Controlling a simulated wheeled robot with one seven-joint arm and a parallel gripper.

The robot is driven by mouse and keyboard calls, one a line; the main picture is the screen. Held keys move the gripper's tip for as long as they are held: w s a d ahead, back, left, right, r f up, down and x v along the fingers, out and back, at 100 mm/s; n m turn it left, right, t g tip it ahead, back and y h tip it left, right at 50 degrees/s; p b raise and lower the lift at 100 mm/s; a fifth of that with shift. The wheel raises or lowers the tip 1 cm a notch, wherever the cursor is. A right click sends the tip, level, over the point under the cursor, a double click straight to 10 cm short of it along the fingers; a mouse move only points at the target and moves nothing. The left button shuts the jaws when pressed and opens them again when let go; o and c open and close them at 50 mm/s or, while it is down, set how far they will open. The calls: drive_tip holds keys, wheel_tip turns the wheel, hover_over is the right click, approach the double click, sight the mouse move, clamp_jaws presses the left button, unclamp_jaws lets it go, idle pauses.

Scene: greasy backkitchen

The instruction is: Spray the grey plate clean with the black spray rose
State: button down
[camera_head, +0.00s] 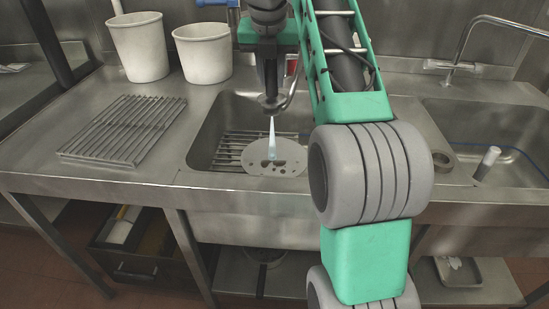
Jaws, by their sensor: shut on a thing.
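The grey plate (264,159) is a round disc with several dark spots on it. It lies in the left sink basin, toward the basin's front edge. My gripper (270,72) is above the basin, shut on the black spray rose (271,102). My gripper's fingers are small and partly hidden in this view.
A wire rack (122,128) lies on the counter left of the basin. Two white tubs (139,48) (203,54) stand behind it. A bar grid (232,146) lies in the left basin. A second basin with a tap (458,58) is at right.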

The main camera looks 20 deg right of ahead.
drive_tip(key=shift+s+a+b, duration=0.15)
drive_tip(key=shift+s+a, duration=0.2)
drive_tip(key=shift+a, duration=0.45)
drive_tip(key=shift+s+a+b, duration=0.2)
drive_tip(key=shift+s+a, duration=0.1)
drive_tip(key=shift+a, duration=0.45)
drive_tip(key=shift+s+a+b, duration=0.15)
drive_tip(key=shift+s+a, duration=0.2)
drive_tip(key=shift+a, duration=0.45)
drive_tip(key=shift+d, duration=0.1)
drive_tip(key=shift+s+d+p, duration=0.1)
drive_tip(key=shift+s+d, duration=0.15)
drive_tip(key=shift+d, duration=0.35)
drive_tip(key=shift+s+d+p, duration=0.1)
drive_tip(key=shift+s+d, duration=0.2)
drive_tip(key=shift+d, duration=0.35)
drive_tip(key=shift+s+d+p, duration=0.1)
drive_tip(key=shift+s+d, duration=0.15)
drive_tip(key=shift+d, duration=0.35)
drive_tip(key=shift+d, duration=0.1)
drive_tip(key=shift+s+d+p, duration=0.1)
drive_tip(key=shift+s+d, duration=0.15)
drive_tip(key=shift+d, duration=0.35)
drive_tip(key=shift+s+d+p, duration=0.15)
drive_tip(key=shift+s+d, duration=0.15)
drive_tip(key=shift+d, duration=0.3)
drive_tip(key=shift+s+d+p, duration=0.1)
drive_tip(key=shift+s+d, duration=0.15)
drive_tip(key=shift+d, duration=0.35)
